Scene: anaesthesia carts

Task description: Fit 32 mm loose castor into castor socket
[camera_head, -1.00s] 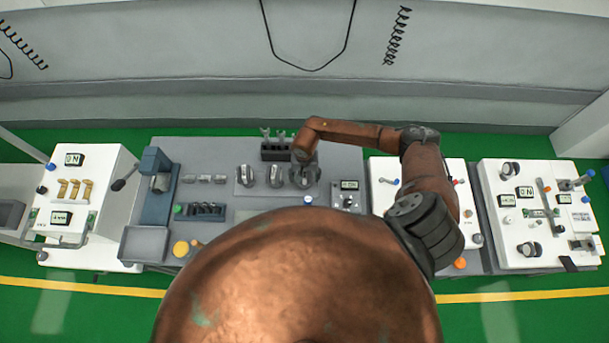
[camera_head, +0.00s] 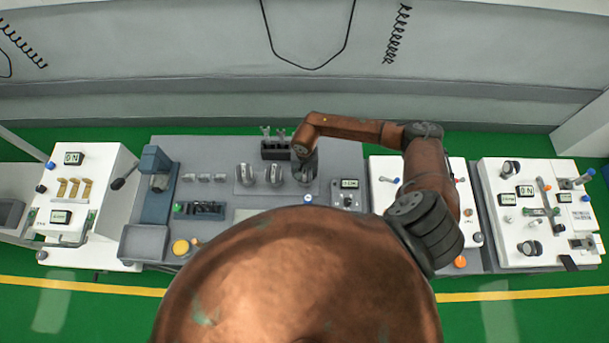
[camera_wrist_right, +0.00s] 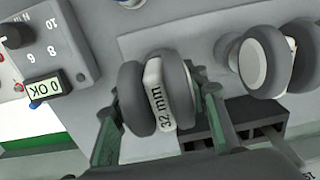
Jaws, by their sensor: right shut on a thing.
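The 32 mm castor (camera_wrist_right: 157,92), with two grey wheels and a white hub marked "32 mm", sits between the green fingers of my right gripper (camera_wrist_right: 160,128) in the wrist view. The gripper is shut on it. In the head view my right gripper (camera_head: 304,172) is over the right end of a grey plate (camera_head: 260,191), largely hiding the castor. Two other castors stand to its left, the nearer one (camera_head: 275,174) also showing in the wrist view (camera_wrist_right: 262,62). I cannot make out the socket or whether the castor touches the plate. My left gripper is out of view.
A black slotted rack (camera_head: 270,153) with upright metal pieces stands close behind. White carts (camera_head: 86,185) flank the grey bench.

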